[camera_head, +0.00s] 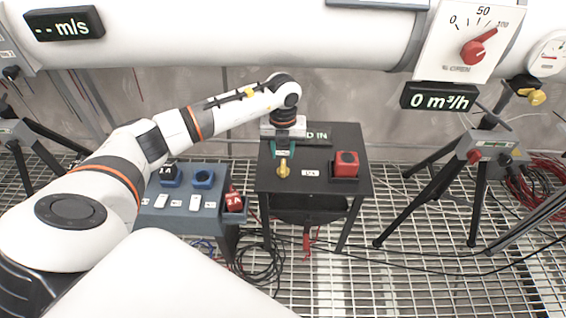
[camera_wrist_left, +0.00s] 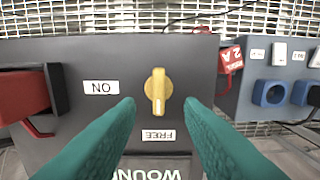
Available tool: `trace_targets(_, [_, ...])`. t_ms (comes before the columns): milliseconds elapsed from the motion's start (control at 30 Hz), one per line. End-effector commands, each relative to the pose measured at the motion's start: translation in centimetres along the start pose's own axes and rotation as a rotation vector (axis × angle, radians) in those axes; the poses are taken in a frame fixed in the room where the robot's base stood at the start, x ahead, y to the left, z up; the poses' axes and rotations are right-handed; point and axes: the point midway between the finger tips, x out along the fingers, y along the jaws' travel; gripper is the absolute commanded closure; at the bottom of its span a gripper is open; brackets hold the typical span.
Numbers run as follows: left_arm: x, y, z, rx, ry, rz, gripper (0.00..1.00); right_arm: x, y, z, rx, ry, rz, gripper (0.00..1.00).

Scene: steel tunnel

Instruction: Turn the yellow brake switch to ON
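The yellow brake switch (camera_head: 283,169) is on the top of a dark table-like box (camera_head: 310,210). In the left wrist view the switch (camera_wrist_left: 158,90) lies with its handle lengthwise, its pale mark towards the FREE label (camera_wrist_left: 157,135). The ON label (camera_wrist_left: 101,87) is to its left there, upside down. My left gripper (camera_head: 283,153) is over the box, just beyond the switch in the head view. Its teal fingers (camera_wrist_left: 160,108) are open, one on each side of the near end of the switch, with gaps visible. My right gripper is out of view.
A red square switch (camera_head: 346,164) is on the box right of the yellow one. A display (camera_head: 316,134) reading partly "D IN" is behind the fingers. A power box with blue sockets (camera_head: 203,178) and a red plug (camera_head: 233,201) stands left. Cables lie on the grating.

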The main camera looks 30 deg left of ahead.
Motion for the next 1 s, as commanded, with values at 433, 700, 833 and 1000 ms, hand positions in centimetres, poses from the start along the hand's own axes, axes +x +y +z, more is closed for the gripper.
trace_targets(433, [5.3,0.1,0.1,0.003,-0.002,0.003,0.65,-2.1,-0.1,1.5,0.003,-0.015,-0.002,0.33])
trace_targets(700, [5.3,0.1,0.1,0.003,-0.001,0.004,0.69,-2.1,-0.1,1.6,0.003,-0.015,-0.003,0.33])
trace_targets(833, [5.3,0.1,0.1,0.003,-0.002,0.004,0.90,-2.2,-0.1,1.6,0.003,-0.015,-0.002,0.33])
trace_targets(1000, [5.3,0.1,0.1,0.003,-0.002,0.004,1.00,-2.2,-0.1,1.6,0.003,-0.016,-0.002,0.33])
